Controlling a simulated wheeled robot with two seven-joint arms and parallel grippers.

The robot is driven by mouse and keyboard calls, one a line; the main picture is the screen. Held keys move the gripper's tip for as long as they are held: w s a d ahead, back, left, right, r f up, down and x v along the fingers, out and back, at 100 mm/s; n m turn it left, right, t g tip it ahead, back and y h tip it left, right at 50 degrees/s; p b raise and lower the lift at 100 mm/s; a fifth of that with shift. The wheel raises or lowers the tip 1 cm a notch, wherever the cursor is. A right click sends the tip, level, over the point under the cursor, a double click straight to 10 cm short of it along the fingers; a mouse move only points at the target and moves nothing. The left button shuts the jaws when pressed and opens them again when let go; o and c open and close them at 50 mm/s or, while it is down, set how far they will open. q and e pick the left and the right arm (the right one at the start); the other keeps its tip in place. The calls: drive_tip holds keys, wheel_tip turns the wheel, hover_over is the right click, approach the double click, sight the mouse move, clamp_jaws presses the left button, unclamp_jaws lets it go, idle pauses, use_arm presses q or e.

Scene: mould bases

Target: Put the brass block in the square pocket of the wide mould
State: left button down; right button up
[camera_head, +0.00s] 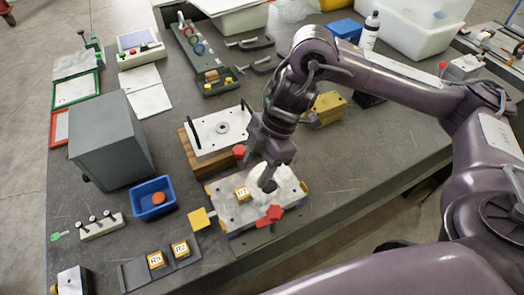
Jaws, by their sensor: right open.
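My right gripper (267,187) is open, low over the middle of a pale mould base (228,212) at the table's front, which I take for the wide mould. A small brass-coloured block (242,193) with a white label sits on this mould, just left of the gripper; I cannot tell how deep it sits. Two similar labelled blocks, one on the left (157,260) and one on the right (181,249), lie on a dark tray (134,275). White pieces beside the fingers and the gripper itself hide part of the mould top, and I see no clear pocket. My left gripper is out of view.
A red star knob (274,214) and a yellow tab (202,218) stand at the mould's edges. A second mould plate (220,126) on wood is behind it. A blue bin (153,199) and grey box (108,140) stand left.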

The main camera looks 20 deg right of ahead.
drive_tip(key=shift+v, duration=1.8)
drive_tip(key=shift+w, duration=0.1)
